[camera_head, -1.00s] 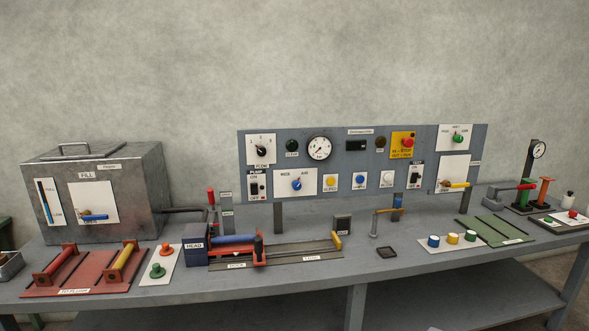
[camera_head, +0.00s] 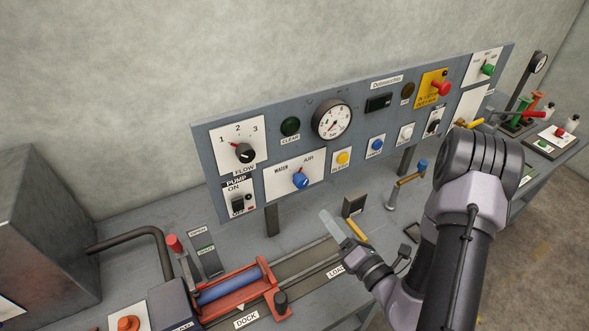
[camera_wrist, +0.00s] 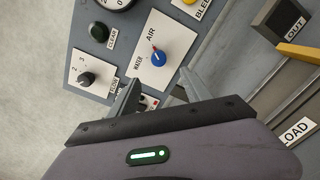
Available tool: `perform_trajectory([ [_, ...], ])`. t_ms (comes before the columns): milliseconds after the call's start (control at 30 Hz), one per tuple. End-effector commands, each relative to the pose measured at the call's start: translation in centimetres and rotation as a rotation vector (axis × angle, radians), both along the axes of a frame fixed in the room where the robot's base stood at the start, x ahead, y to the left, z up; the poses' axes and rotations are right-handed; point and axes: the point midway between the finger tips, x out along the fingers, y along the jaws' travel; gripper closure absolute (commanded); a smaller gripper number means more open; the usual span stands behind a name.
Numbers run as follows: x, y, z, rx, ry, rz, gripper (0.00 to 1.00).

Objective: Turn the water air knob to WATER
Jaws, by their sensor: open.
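The water air knob (camera_head: 300,181) is blue, on a white plate of the grey panel. Its red mark leans toward the AIR label rather than the WATER label. It also shows in the wrist view (camera_wrist: 159,58), just beyond my fingers. My gripper (camera_wrist: 160,86) is open and empty, with its fingers spread below the knob in that view and apart from it. In the head view my gripper (camera_head: 334,226) hangs in front of the panel, below and right of the knob. Only one finger shows clearly there.
The flow knob (camera_head: 244,153) and the pump switch (camera_head: 238,203) are left of the plate. A yellow button (camera_head: 343,158) is close on its right. The OUT block (camera_head: 353,205) and red dock carriage (camera_head: 236,289) are below. A bent pipe (camera_head: 135,233) stands at left.

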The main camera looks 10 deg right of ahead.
Motion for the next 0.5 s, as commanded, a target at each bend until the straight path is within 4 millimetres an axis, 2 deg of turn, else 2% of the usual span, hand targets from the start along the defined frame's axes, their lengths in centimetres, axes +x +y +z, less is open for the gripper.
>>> perform_trajectory([
  [33,1.1,0.6,-0.7,-0.004,-0.008,0.008,0.43],
  [167,3.3,1.3,-1.3,-0.01,-0.012,0.011,0.43],
  [233,4.3,1.7,-1.2,-0.003,-0.013,0.008,0.43],
  [500,11.7,4.1,0.1,-0.002,-0.008,0.01,0.43],
])
